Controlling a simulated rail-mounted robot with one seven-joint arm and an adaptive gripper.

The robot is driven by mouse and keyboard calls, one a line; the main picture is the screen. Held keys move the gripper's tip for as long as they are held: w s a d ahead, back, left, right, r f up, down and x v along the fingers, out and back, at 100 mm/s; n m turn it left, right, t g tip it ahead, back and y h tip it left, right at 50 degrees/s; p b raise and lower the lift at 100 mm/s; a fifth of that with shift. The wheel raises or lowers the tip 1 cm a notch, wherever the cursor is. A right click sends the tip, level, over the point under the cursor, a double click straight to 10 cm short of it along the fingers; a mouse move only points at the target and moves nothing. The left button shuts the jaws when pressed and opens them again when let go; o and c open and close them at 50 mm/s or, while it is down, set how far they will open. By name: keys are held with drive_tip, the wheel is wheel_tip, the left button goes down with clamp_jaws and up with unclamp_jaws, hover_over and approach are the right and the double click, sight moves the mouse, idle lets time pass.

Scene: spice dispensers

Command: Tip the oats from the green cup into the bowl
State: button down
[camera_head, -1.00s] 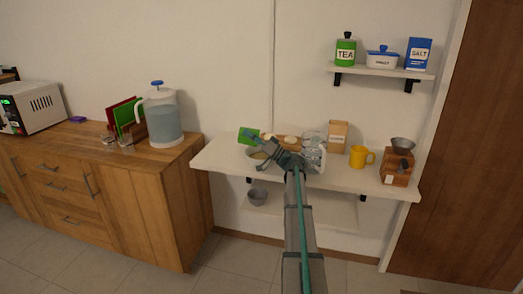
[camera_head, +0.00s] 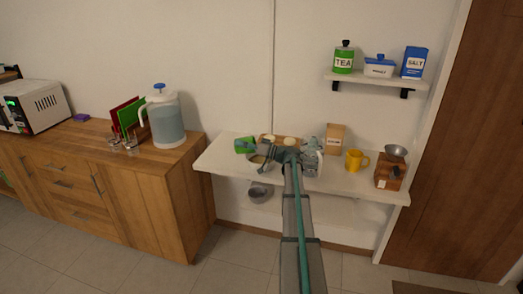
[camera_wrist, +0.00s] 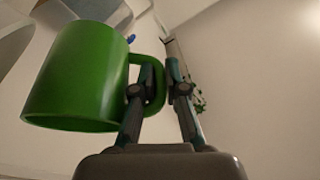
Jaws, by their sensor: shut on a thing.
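The green cup (camera_head: 244,145) is above the left part of the white shelf-table, tilted. In the wrist view the green cup (camera_wrist: 78,80) is large at the left, and its handle lies between the two fingers. My gripper (camera_wrist: 160,80) is shut on that handle; in the head view my gripper (camera_head: 266,155) is right of the cup. A bowl (camera_head: 256,159) stands on the shelf-table just below and right of the cup, partly hidden by my gripper. The inside of the cup does not show, so I cannot tell whether oats are in it.
Behind my gripper is a wooden board (camera_head: 287,140) with pale round items. Glass jars (camera_head: 312,160), a paper bag (camera_head: 335,138), a yellow mug (camera_head: 356,160) and a wooden grinder (camera_head: 389,171) stand to the right. A grey pot (camera_head: 259,192) sits on the lower shelf.

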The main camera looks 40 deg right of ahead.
drive_tip(key=w+a+g+p, duration=0.1)
drive_tip(key=p, duration=0.2)
drive_tip(key=shift+w+a+h, duration=0.1)
drive_tip(key=shift+a+h, duration=0.1)
drive_tip(key=shift+h, duration=0.2)
drive_tip(key=shift+w+a+f+g+h+p, duration=1)
drive_tip(key=shift+w+a+f+g+h, duration=1.7)
drive_tip(key=shift+f+g+h, duration=2.15)
drive_tip(key=shift+r+p, duration=0.85)
drive_tip(key=shift+r, duration=1.9)
drive_tip(key=s+a+r, duration=0.2)
drive_tip(key=s+a, duration=0.5)
drive_tip(key=a, duration=0.4)
drive_tip(key=s+a+r+h, duration=0.1)
drive_tip(key=s+a+r, duration=0.1)
drive_tip(key=s+a, duration=0.5)
drive_tip(key=s+a+r+b, duration=0.1)
drive_tip(key=s+a+r, duration=0.2)
drive_tip(key=s+a, duration=0.5)
drive_tip(key=a, duration=0.8)
drive_tip(key=shift+m, duration=0.4)
